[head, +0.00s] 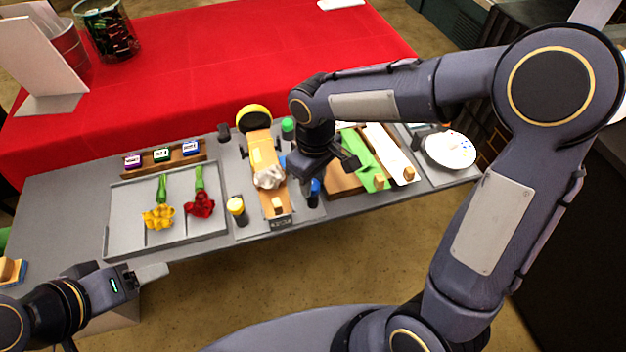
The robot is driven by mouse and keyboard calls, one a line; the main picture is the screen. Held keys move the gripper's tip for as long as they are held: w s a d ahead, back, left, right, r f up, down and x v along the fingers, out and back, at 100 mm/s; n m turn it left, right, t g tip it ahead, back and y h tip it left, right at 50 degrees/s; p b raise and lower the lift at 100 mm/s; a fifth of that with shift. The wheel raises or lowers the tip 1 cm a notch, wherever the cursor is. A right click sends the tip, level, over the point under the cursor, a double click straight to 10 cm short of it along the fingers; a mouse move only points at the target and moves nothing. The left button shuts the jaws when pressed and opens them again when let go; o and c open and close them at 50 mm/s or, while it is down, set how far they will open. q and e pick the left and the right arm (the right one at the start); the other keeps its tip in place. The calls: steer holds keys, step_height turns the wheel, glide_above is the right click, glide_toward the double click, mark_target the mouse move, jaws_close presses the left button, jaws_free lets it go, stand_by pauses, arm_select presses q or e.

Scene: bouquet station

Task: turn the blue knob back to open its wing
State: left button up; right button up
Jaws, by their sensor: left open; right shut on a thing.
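The blue knob (315,187) is on a dark post at the right of the bouquet stand (279,223), partly hidden by my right gripper. My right gripper (318,178) reaches down over it and is shut on it; the fingertips are partly hidden. A small blue patch (283,161) shows beside the stand, and I cannot tell whether it is the wing. A white flower (268,178) lies on the orange-yellow wrap on the stand. My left gripper (148,274) is open and empty, in front of the table's left part.
A yellow-capped post (237,206) and a green-capped post (288,126) stand near the bouquet stand. A grey tray (125,215) holds a yellow and a red flower. Green cloth (360,157) and a white plate (450,149) are at the right.

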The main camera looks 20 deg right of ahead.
mark_target(314, 183)
steer(key=shift+m, duration=0.6)
steer(key=o, duration=1)
steer(key=shift+c, duration=0.2)
steer(key=shift+r, duration=0.15)
step_height(314, 183, up, 8)
steer(key=shift+d+f, duration=0.15)
steer(key=shift+f, duration=0.05)
